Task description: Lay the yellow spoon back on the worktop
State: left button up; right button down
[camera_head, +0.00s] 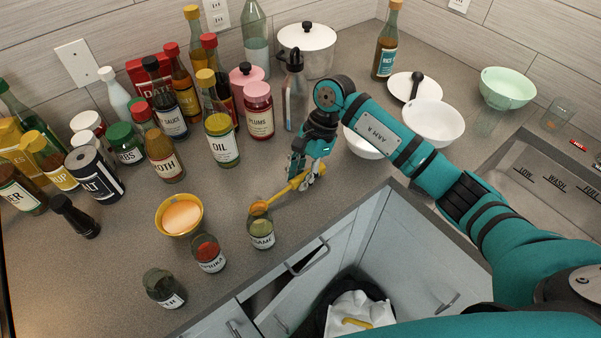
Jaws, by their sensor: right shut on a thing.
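My right gripper (308,177) comes in from the right and is shut on the handle of the yellow spoon (283,194). The spoon slants down to the left, with its bowl end at the mouth of a small sesame jar (262,239). I cannot tell whether the bowl is in the jar, touching it or just above it. The grey worktop (325,215) shows around the jar and under my gripper. My left gripper is not in view.
A yellow bowl with orange contents (181,215), a paprika jar (208,254) and another small jar (164,288) stand left of the spoon. Several bottles and jars crowd the back left. White bowls (433,122) stand behind my arm. The worktop's front edge is close.

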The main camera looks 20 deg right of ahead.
jog(key=shift+f, duration=0.15)
jog(key=shift+f+b, duration=0.25)
jog(key=shift+b, duration=0.15)
jog(key=c, duration=1.1)
grip_release()
jog(key=shift+r, duration=0.1)
